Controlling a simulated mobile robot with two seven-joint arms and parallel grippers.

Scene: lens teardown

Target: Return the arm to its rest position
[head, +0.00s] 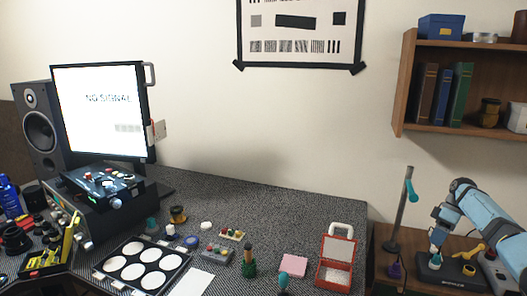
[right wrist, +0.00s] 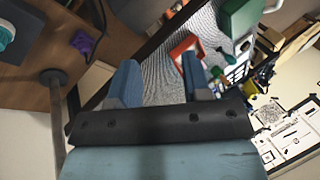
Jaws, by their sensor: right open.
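My right arm comes in from the right edge of the head view as a light blue link with a dark joint. My right gripper (head: 438,237) hangs at its end above the side table, near a black base (head: 451,276) with a teal knob. In the right wrist view my right gripper (right wrist: 157,65) is open. Its two blue fingers stand apart with nothing between them. My left gripper is not in view.
A lamp pole (head: 400,218) stands just left of my gripper, with a purple piece (head: 397,270) near its foot. A red case (head: 336,264) stands open on the desk's right end. A wooden shelf (head: 462,46) hangs above my arm. The desk's back right is clear.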

